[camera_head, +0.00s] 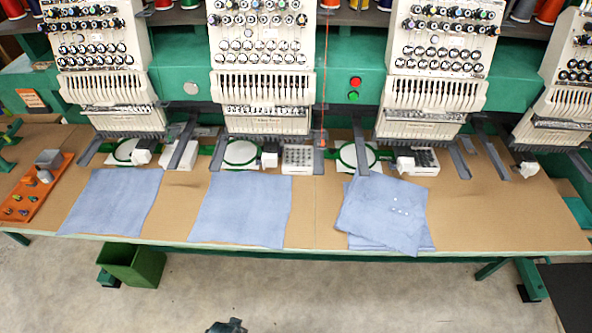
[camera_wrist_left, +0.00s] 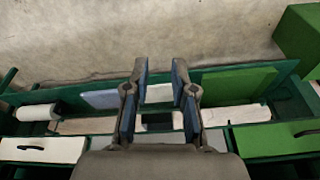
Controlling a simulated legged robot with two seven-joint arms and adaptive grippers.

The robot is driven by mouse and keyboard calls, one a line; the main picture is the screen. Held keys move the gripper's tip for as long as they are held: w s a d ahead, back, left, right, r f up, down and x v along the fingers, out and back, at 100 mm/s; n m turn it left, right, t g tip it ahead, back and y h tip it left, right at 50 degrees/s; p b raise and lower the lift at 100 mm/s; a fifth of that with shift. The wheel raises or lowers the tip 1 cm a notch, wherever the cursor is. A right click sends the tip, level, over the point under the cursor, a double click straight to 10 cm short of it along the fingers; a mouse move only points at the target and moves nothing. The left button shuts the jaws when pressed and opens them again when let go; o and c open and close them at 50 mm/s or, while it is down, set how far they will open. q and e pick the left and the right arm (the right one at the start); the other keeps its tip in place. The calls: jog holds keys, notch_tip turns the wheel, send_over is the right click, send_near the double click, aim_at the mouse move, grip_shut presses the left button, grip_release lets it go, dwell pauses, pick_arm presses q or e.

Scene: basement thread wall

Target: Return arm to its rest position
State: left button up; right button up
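My left gripper (camera_wrist_left: 160,80) shows in the left wrist view. Its two dark fingers stand apart with nothing held between them. Beyond and below the fingers are a green frame and the concrete floor. In the head view a small dark part (camera_head: 226,326) shows at the bottom edge, over the floor and clear of the table; I cannot tell which part of me it is. My right gripper is not in view.
An embroidery machine (camera_head: 265,60) stands behind a brown table (camera_head: 320,210). Blue cloths (camera_head: 240,208) lie along its front, with an orange tray (camera_head: 35,190) at the left. A green bin (camera_head: 135,265) stands on the floor below. The floor in front is clear.

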pick_arm(q)
jog(key=s+a+f, duration=0.1)
jog(key=s+f, duration=0.6)
jog(key=f, duration=0.6)
jog(key=s+a+f+g, duration=0.1)
jog(key=s+f, duration=0.6)
jog(key=f, duration=0.6)
jog(key=shift+s+g, duration=0.25)
jog(key=shift+g, duration=0.05)
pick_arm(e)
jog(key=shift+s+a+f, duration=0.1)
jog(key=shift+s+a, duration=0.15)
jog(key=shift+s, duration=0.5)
pick_arm(q)
jog(key=shift+f, duration=0.1)
